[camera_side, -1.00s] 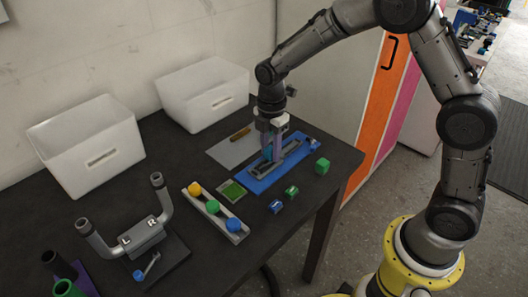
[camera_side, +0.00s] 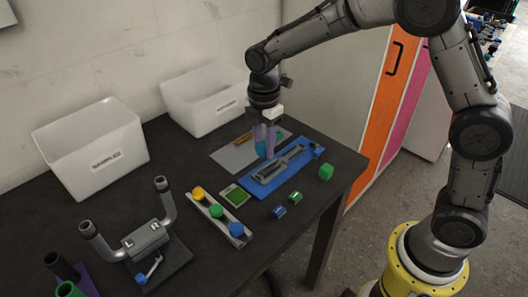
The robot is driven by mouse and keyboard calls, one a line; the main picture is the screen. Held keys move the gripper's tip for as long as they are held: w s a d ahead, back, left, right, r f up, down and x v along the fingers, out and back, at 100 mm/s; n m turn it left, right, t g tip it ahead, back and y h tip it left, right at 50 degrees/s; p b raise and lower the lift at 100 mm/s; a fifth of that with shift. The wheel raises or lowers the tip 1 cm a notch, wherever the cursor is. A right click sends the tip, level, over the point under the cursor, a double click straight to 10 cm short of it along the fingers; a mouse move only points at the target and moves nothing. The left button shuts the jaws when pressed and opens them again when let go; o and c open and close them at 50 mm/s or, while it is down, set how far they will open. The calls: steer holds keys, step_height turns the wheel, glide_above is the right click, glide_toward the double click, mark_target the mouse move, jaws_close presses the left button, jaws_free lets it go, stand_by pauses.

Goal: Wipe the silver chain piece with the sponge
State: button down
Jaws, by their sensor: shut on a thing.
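The silver chain piece (camera_side: 283,167) lies lengthwise in a blue tray (camera_side: 262,192) near the right side of the dark table. My gripper (camera_side: 265,153) points down with its purple fingers shut on a small blue block, which looks like the sponge (camera_side: 261,150). The sponge is partly hidden by the fingers. It is by the back left edge of the tray, beside the chain piece. I cannot tell whether it touches the tray or hovers just above it.
A grey mat (camera_side: 232,157) with a brown-yellow item lies behind the tray. A rail with yellow, green and blue knobs (camera_side: 217,211), a green pad (camera_side: 236,196) and a green cube (camera_side: 326,172) are nearby. White bins (camera_side: 92,150) stand at the back; a handlebar stand (camera_side: 147,240) is at left.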

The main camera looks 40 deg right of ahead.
steer(key=shift+r, duration=1.25)
